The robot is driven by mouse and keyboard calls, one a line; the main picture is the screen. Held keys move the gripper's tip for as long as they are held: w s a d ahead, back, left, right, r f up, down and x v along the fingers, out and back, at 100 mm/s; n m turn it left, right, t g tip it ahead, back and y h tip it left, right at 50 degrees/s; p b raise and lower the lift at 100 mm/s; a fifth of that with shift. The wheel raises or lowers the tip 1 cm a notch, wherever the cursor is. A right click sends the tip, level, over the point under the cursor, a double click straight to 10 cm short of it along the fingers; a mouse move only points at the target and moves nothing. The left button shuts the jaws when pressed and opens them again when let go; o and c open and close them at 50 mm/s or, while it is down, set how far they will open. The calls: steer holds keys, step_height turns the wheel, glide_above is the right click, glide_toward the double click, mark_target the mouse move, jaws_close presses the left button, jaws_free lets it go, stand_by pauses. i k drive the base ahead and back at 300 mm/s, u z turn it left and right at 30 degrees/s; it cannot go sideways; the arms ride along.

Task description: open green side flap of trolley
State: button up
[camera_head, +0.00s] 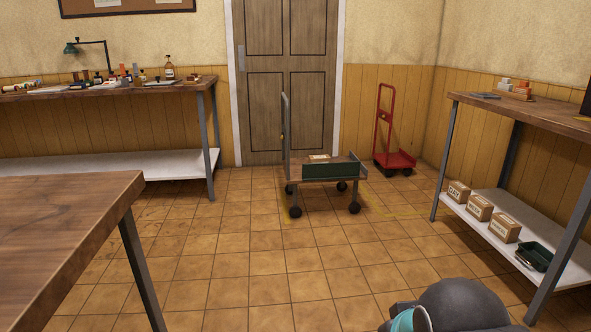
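The trolley (298,182) stands on the tiled floor in front of the wooden door, some way off. It has an upright grey push handle at its left end and dark wheels. Its green side flap (331,171) stands upright along the side facing me. A small cardboard-coloured box (318,158) lies on the trolley deck behind the flap. How the flap is latched is too small to tell. Part of my own arm shows at the bottom right edge, far from the trolley. My gripper's fingers are not visible.
A wooden table (60,215) fills the near left. A workbench (120,90) with a lamp and bottles stands at the back left. A shelved bench (530,110) with boxes stands at the right. A red hand truck (394,158) is behind the trolley. The middle floor is clear.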

mark_target(312, 172)
steer(key=i, duration=4.2)
steer(key=u, duration=0.05)
